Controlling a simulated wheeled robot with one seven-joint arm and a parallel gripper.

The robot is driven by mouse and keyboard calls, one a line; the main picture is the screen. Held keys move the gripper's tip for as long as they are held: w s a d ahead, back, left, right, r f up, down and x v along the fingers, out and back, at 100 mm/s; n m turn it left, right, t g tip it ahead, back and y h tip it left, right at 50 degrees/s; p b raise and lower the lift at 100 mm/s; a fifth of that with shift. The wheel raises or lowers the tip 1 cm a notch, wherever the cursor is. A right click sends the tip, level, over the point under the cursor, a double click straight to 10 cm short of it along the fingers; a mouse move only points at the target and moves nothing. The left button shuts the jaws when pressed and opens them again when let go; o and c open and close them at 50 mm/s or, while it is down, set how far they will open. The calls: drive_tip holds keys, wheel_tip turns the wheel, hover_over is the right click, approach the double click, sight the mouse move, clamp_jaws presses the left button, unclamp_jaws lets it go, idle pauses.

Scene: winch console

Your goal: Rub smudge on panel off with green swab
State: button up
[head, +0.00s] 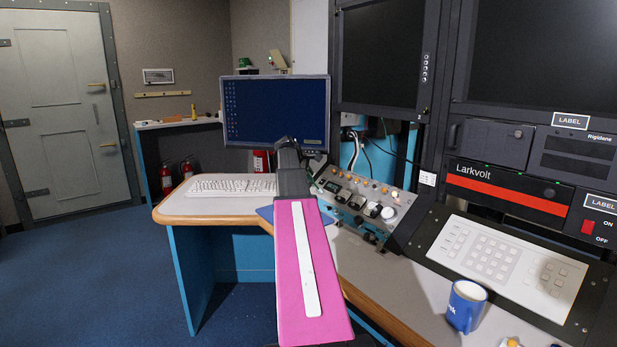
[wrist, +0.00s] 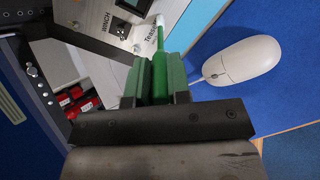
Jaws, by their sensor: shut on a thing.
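My gripper (wrist: 155,88) is shut on the green swab (wrist: 159,72) in the wrist view. The swab's handle sits between the green finger pads, and its white tip (wrist: 160,20) points up the picture, over or beside the panel near its "Tension" lettering. I cannot tell whether the tip touches the panel. The light grey panel (wrist: 112,22) bears "WINCH" lettering and dark controls. In the head view the panel (head: 354,184) stands right of my arm's end, with knobs and lit buttons. My arm hides most of the gripper and swab there. I cannot make out the smudge clearly.
A white mouse (wrist: 240,60) lies on a blue pad right of the gripper. In the head view, a monitor (head: 275,110) and keyboard (head: 232,185) stand beyond and left of my arm. A blue mug (head: 465,306) and white keypad (head: 500,262) are at right.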

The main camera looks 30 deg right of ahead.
drive_tip(key=shift+w, duration=0.5)
drive_tip(key=shift+w, duration=0.55)
drive_tip(key=shift+w, duration=0.3)
drive_tip(key=shift+s+a, duration=0.1)
drive_tip(key=shift+s, duration=0.05)
idle(0.3)
drive_tip(key=shift+s, duration=0.35)
